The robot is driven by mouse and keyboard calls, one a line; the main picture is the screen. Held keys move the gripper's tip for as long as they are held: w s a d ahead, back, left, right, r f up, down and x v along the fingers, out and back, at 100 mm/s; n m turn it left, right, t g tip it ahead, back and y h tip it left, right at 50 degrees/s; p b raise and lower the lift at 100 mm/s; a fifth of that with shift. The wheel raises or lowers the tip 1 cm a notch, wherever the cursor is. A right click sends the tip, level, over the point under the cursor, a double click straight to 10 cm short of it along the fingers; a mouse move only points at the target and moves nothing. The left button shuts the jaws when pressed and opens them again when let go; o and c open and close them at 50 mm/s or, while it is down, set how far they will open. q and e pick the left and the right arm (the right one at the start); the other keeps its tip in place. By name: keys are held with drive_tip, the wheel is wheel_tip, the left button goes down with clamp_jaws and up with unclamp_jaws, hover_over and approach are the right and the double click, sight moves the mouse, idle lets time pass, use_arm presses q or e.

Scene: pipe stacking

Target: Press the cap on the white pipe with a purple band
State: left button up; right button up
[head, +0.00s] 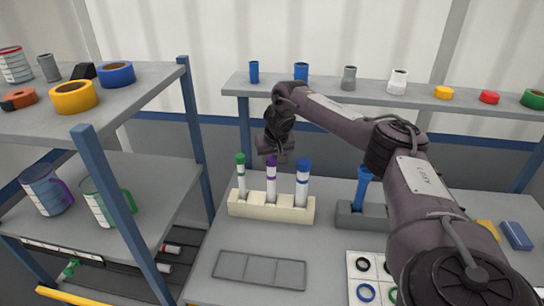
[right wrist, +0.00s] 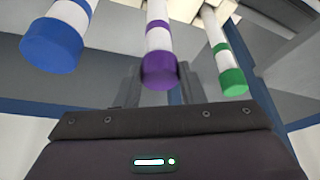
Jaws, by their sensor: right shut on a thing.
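The white pipe with a purple band (head: 271,189) stands upright in the middle of the cream rack (head: 270,209), between a green-capped pipe (head: 241,180) and a blue-capped pipe (head: 303,184). The purple cap (right wrist: 159,70) is at the pipe's top end, with no clear gap seen between them. My right gripper (head: 272,157) is directly above this pipe, pointing down, shut on the purple cap. In the right wrist view the fingers flank the cap, while the green cap (right wrist: 233,82) and blue cap (right wrist: 50,46) are outside them. My left gripper is not in view.
A grey holder (head: 350,215) with a blue piece stands right of the rack, partly behind my right arm. A grey tray (head: 260,270) lies in front. A back shelf (head: 420,98) holds fittings and caps. A left shelf (head: 150,75) holds tape rolls.

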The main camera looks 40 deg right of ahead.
drive_tip(key=shift+f, duration=0.3)
drive_tip(key=o, duration=1)
drive_tip(key=shift+o, duration=0.5)
drive_tip(key=o, duration=0.3)
drive_tip(key=shift+o, duration=0.2)
drive_tip(key=shift+r, duration=0.15)
drive_tip(key=shift+r+p, duration=3.4)
drive_tip(key=shift+p, duration=0.3)
